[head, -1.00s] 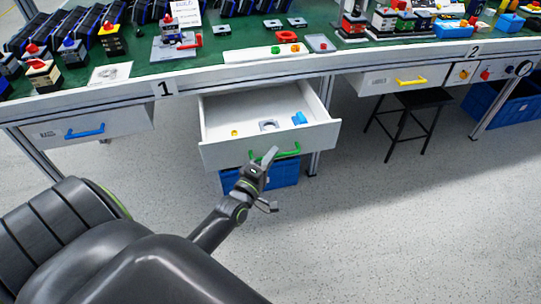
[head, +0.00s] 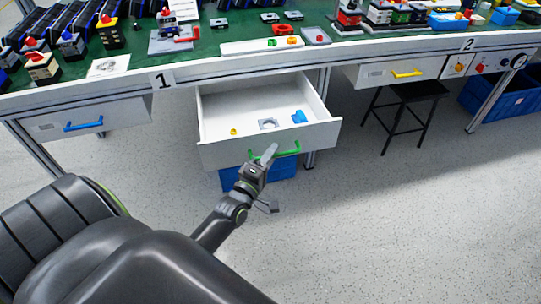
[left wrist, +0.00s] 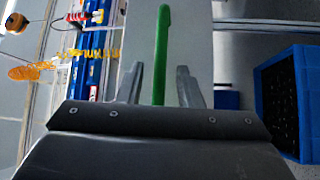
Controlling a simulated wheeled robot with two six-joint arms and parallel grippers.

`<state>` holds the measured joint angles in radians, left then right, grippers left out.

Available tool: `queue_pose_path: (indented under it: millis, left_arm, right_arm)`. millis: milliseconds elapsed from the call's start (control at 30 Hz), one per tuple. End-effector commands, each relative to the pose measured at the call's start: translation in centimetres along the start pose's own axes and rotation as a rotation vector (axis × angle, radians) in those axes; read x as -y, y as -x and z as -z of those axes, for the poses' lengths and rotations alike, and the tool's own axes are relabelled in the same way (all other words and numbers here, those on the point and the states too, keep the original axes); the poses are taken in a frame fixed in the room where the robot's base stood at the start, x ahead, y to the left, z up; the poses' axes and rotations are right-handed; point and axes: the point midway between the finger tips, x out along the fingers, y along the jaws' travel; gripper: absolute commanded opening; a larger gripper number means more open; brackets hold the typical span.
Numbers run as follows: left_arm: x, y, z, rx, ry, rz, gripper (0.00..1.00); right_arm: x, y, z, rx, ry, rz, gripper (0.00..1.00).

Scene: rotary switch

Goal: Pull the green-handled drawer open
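The white drawer (head: 222,152) with the green handle (head: 289,153) stands pulled out from under the workbench; its inside shows. It holds a small yellow piece, a grey square piece and a blue piece. In the left wrist view the green handle (left wrist: 162,45) runs between the two spread fingers of my left gripper (left wrist: 160,85), with gaps visible on both sides. Contact cannot be made out. My right gripper is not in view.
The bench (head: 130,82) carries several devices and parts. A blue-handled drawer (head: 90,122) is at left, a yellow-handled drawer (head: 400,72) at right; both are shut. A blue crate (head: 270,172) sits below the open drawer. A dark stool (head: 415,95) stands right. Floor in front is clear.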

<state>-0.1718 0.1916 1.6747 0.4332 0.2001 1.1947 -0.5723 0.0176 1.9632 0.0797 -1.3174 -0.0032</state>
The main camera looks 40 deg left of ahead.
Motion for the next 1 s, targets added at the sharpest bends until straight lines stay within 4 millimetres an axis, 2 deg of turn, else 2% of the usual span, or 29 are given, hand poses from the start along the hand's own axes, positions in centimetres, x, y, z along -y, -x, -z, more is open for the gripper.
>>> queue_pose_path:
  millis: [233, 367, 467, 1000]
  left_arm:
    - [0.0, 0.1, 0.0, 0.000, 0.000, 0.000, 0.32]
    - [0.1, 1.1, 0.0, 0.000, 0.001, 0.001, 0.32]
    - [0.3, 2.6, 0.0, -0.001, 0.000, 0.002, 0.32]
    - [0.3, 13.6, 0.0, -0.002, -0.001, 0.003, 0.32]
  right_arm:
    - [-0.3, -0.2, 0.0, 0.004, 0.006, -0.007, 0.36]
    - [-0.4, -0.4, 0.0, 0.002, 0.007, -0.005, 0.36]
    - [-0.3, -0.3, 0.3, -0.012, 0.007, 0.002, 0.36]
    - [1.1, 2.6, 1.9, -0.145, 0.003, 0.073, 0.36]
